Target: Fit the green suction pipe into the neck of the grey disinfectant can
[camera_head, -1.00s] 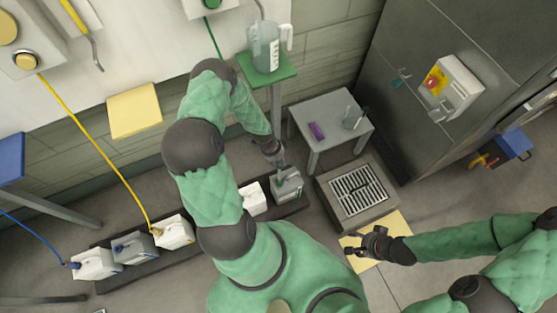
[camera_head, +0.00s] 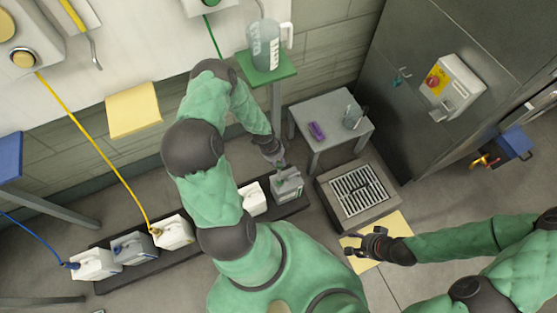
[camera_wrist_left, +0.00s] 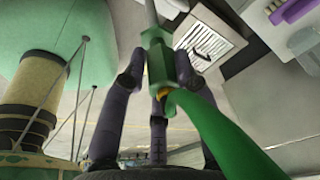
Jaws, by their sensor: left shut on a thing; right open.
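The grey disinfectant can (camera_head: 288,187) stands at the right end of the dark floor rack. My left gripper (camera_head: 281,163) is just above it and shut on the green suction pipe. In the left wrist view the pipe's green head (camera_wrist_left: 160,62) sits between my fingers, with a grey shaft (camera_wrist_left: 150,12) running away from it and a green hose bending to the lower right. A bit of green shows at the can's top, but I cannot tell whether the pipe's tip is inside the neck. My right gripper (camera_head: 366,244) is open and empty over the yellow floor mat (camera_head: 392,232).
Several other cans, including a white one (camera_head: 253,198), stand along the dark rack (camera_head: 125,279). A floor drain (camera_head: 358,193) lies right of the grey can. Behind it is a grey table (camera_head: 335,113) with a purple item (camera_head: 317,130) and a jug (camera_head: 353,117). A green shelf (camera_head: 268,70) holds a large jug.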

